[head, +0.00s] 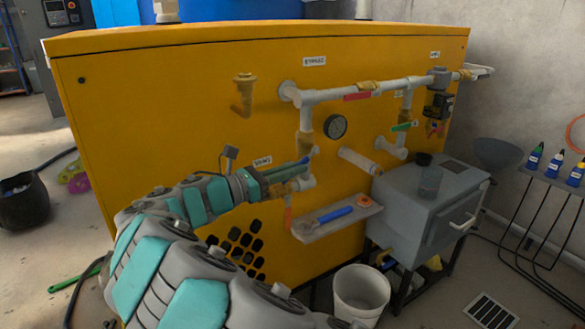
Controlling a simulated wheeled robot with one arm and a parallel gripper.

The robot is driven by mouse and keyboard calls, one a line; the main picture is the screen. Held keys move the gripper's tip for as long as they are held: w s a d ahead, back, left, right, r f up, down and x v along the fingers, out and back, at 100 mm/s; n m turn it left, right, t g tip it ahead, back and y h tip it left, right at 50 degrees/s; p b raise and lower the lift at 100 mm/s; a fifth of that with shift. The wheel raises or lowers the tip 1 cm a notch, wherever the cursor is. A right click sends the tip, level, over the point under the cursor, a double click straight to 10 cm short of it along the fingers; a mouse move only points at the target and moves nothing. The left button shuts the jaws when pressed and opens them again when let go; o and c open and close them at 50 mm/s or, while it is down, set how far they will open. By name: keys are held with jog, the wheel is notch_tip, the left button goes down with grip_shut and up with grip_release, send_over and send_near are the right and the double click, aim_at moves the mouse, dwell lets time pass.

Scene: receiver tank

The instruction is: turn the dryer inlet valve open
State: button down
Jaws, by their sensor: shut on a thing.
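My gripper (296,172) reaches in from the lower left to the pipework on the front of the yellow cabinet. It is shut on a valve handle with a blue end (305,160), at the foot of the left vertical pipe. The gripper hides most of this handle and the valve body. Other handles are a red one (357,96) lying along the top pipe, a green one (402,127) at the right branch and a red one (288,218) hanging down below my gripper. The labels are too small to tell surely which is the dryer inlet valve.
A small shelf (338,222) with a blue-handled tool juts out just below the gripper. A pressure gauge (335,127) sits to its right. A grey box (405,205) on a stand and a white bucket (360,291) stand at the lower right.

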jog(key=shift+w+d+f+t+h+p, duration=0.2)
jog(key=shift+f+t+h+p, duration=0.15)
jog(key=shift+h, duration=0.2)
jog(key=shift+w+d+f+t+h+p, duration=0.15)
jog(key=shift+f+t+h+p, duration=0.15)
jog(key=shift+t+h, duration=0.2)
jog(key=shift+s, duration=0.1)
jog(key=c, duration=1)
grip_release()
jog(key=shift+o, duration=0.2)
jog(key=shift+a, duration=0.1)
jog(key=v, duration=0.7)
jog(key=shift+s+a, duration=0.2)
jog(key=shift+a, duration=0.05)
